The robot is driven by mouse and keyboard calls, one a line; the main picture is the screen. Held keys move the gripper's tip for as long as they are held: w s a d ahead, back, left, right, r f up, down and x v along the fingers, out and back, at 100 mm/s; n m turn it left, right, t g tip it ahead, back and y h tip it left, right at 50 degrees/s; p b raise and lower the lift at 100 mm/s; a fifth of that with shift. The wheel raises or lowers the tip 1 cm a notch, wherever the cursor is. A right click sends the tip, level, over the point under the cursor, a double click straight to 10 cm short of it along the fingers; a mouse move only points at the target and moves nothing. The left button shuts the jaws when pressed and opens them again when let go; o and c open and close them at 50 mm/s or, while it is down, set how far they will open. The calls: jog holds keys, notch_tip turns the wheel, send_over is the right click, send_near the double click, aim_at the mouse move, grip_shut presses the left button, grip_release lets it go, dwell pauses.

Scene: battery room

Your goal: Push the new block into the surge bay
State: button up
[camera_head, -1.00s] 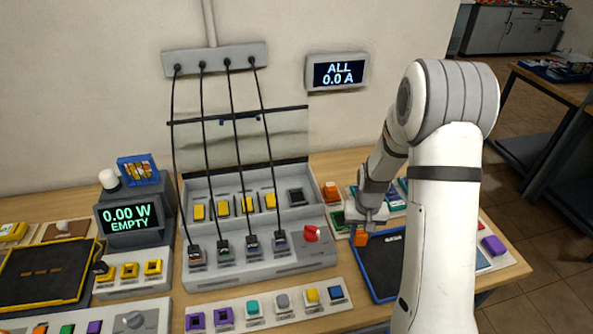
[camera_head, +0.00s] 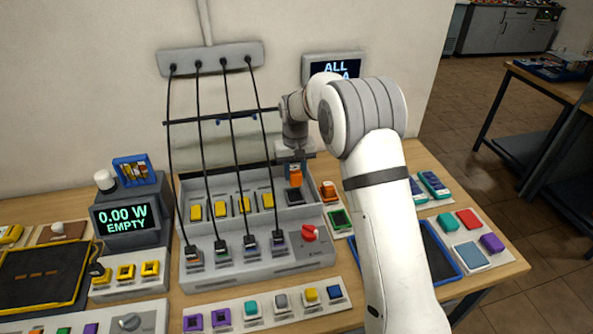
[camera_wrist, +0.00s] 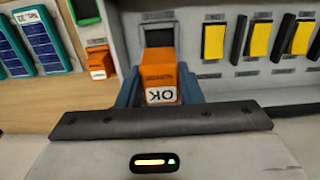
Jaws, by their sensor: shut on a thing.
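My gripper (camera_head: 295,176) is shut on an orange block (camera_head: 295,173). In the wrist view the block (camera_wrist: 162,74) sits between the blue fingers of my gripper (camera_wrist: 160,90), with an "OK" label facing the camera. An open dark bay (camera_head: 295,196) is at the right end of the grey panel's upper row. The block is close in front of this bay (camera_wrist: 158,37) and partly covers it; I cannot tell whether its far end is inside. The bay's label is too small to read.
Several yellow modules (camera_head: 241,205) fill the bays to the left. Black cables (camera_head: 232,150) hang to plugs on the panel's front. A red knob (camera_head: 309,232) is at the lower right. Another orange block (camera_head: 328,189) stands just right of the panel. A blue-rimmed dark mat (camera_head: 459,270) lies further right.

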aim_at(295, 171)
jog(key=shift+f+b, duration=1.45)
jog(key=shift+f, duration=1.4)
jog(key=shift+s+f+b, duration=0.1)
jog(key=shift+f+b, duration=0.5)
jog(key=shift+b, duration=0.05)
jog(key=o, duration=0.7)
jog(key=shift+r+p, duration=3.05)
jog(key=shift+r, duration=2.45)
